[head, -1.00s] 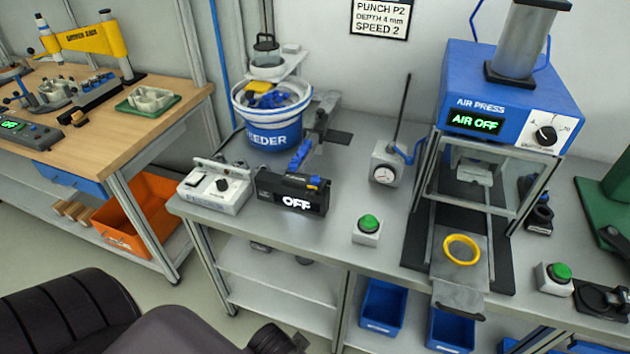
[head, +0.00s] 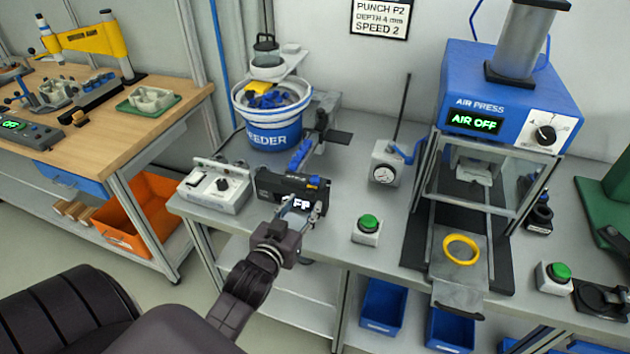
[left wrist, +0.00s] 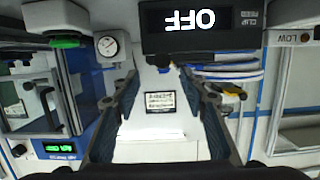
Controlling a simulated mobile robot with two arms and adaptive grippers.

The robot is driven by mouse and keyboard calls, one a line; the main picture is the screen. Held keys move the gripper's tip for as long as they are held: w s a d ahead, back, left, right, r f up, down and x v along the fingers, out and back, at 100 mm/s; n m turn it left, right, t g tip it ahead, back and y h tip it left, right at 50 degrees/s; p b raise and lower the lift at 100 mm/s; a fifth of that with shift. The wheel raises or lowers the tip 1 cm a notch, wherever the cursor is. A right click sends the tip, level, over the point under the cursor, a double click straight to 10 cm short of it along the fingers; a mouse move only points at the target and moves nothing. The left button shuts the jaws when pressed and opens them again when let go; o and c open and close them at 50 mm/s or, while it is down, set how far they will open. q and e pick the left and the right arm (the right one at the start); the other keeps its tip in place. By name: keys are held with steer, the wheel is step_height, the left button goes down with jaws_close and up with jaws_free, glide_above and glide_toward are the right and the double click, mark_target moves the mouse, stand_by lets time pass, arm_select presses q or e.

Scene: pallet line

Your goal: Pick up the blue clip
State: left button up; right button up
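A small blue clip (head: 314,181) sits at the end of the feed track, on top of the black feeder box (head: 280,186). More blue clips (head: 300,154) lie in a row on the track behind it, and others lie in the feeder bowl (head: 272,136). My left gripper (head: 303,206) is in front of the box and covers part of its display. In the left wrist view my left gripper (left wrist: 161,80) has its fingers wide apart with nothing between them. The box (left wrist: 202,27) shows upside down there, reading OFF. My right gripper is not in view.
A white control box (head: 214,188) stands left of the feeder box. A green button (head: 368,224), a dial gauge (head: 386,170) and the air press (head: 510,95) with a yellow ring (head: 461,249) stand to the right. Bench top between them is clear.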

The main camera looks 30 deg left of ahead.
mark_target(313, 181)
arm_select(q)
steer(key=shift+t, duration=0.4)
steer(key=w, duration=0.2)
steer(key=w+a+p, duration=0.1)
steer(key=w, duration=0.1)
steer(key=w+a+p, duration=0.1)
steer(key=w, duration=0.2)
steer(key=shift+a+r, duration=0.2)
steer(key=shift+r, duration=0.05)
steer(key=shift+w+a+f, duration=0.15)
steer(key=shift+w+f, duration=0.05)
steer(key=shift+w, duration=0.45)
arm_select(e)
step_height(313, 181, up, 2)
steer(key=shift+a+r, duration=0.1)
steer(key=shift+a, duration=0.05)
arm_select(q)
steer(key=c, duration=0.9)
